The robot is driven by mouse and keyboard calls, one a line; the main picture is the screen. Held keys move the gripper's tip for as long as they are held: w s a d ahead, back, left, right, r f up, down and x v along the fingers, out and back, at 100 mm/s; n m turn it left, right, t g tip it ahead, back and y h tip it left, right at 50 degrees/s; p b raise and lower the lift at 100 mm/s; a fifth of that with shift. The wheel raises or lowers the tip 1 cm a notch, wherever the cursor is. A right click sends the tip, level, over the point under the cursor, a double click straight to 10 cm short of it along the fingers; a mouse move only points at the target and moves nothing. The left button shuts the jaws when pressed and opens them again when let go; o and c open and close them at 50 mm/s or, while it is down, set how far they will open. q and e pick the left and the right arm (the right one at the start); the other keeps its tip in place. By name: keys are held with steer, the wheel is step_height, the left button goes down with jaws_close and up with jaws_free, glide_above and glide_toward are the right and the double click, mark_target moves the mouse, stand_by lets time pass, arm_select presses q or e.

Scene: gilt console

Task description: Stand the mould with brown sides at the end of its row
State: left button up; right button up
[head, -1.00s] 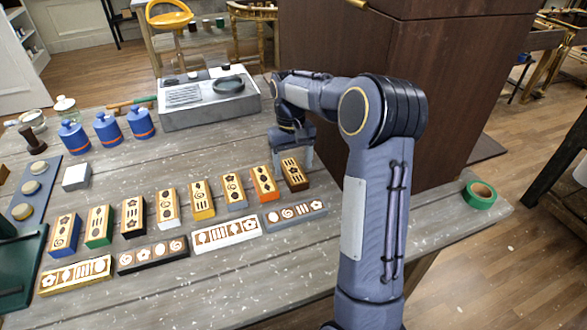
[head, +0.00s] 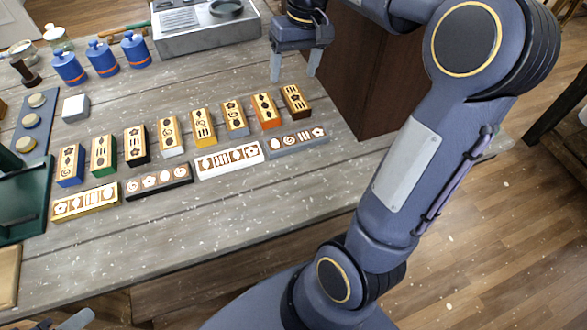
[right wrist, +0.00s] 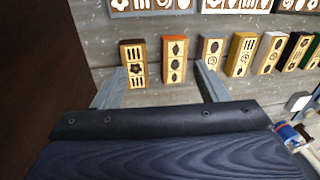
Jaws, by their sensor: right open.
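The mould with brown sides (head: 295,102) has a pale carved face. It stands at the right end of the back row in the head view, beside the mould with orange sides (head: 266,111). In the right wrist view the brown-sided mould (right wrist: 133,63) is left of the orange-sided one (right wrist: 174,60), with a small gap between them. My right gripper (head: 295,68) is open and empty, just behind the brown-sided mould and apart from it. Its fingers (right wrist: 158,82) also show in the right wrist view. Only a grey piece, perhaps of my left gripper (head: 75,320), shows at the bottom left.
Several other moulds with differently coloured sides continue the row leftward. Long carved boards, such as a white one (head: 229,160), lie in front. A grey stone slab (head: 205,35) and blue jars (head: 102,58) stand behind. A dark brown cabinet (head: 350,75) rises close to my right gripper.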

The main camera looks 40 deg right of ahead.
steer(key=s+a+f+t+y, duration=0.1)
steer(key=s+a+f+t, duration=0.1)
steer(key=s+a, duration=0.5)
steer(key=s+a+f+n+t+y, duration=0.1)
steer(key=s+a+f, duration=0.4)
steer(key=s, duration=0.6)
steer(key=a+t, duration=0.1)
steer(key=a, duration=0.1)
steer(key=shift+s+a+f+t, duration=0.2)
steer(key=shift+s+a+t, duration=0.05)
steer(key=shift+a+t, duration=0.05)
steer(key=shift+c, duration=0.5)
